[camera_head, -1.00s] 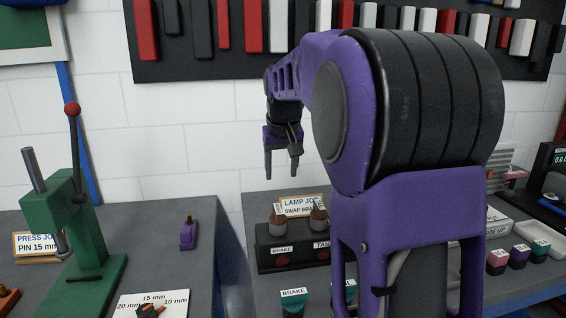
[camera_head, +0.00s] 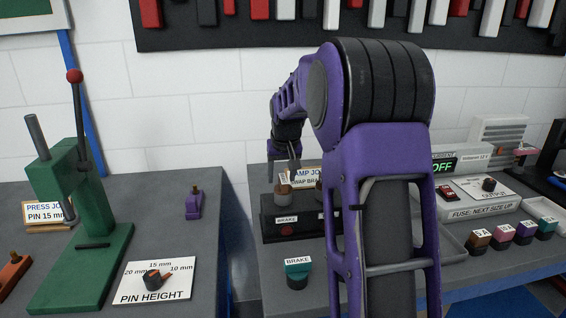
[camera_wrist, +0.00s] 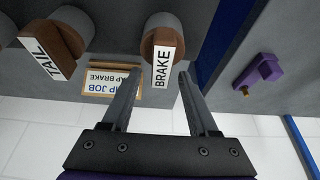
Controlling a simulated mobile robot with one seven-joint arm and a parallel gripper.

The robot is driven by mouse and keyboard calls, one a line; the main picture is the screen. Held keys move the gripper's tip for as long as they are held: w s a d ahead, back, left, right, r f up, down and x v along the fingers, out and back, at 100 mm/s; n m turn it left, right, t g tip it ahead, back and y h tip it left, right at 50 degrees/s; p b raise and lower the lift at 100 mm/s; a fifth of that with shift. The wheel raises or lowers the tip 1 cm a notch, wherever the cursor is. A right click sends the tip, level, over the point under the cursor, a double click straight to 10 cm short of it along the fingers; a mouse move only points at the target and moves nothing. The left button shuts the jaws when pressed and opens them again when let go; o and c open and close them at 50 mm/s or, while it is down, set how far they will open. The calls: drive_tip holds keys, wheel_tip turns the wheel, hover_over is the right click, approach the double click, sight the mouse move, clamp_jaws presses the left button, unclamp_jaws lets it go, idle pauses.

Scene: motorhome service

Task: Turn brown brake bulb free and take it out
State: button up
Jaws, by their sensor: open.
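The brown brake bulb (camera_head: 282,189) stands in the left socket of the black lamp box (camera_head: 268,229). In the wrist view the brown brake bulb (camera_wrist: 152,46) carries a white BRAKE label and sits in a grey round collar. The brown tail bulb (camera_wrist: 63,38) is to its left there, with a TAIL label. My gripper (camera_wrist: 159,76) is open and empty, its fingertips at either side of the brake bulb's label end. I cannot tell whether they touch it. In the head view my gripper (camera_head: 293,165) is just above the bulbs, partly hidden by my arm.
A teal part labelled BRAKE (camera_head: 298,272) stands in front of the lamp box. The lamp job card (camera_head: 308,172) is behind the bulbs. A green press (camera_head: 95,220) stands on the left bench, and a gap separates the benches. Fuse parts and a power unit are at right.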

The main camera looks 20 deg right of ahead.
sight(281, 182)
drive_tip(key=shift+x, duration=1.8)
clamp_jaws()
drive_tip(key=c, duration=0.7)
unclamp_jaws()
clamp_jaws()
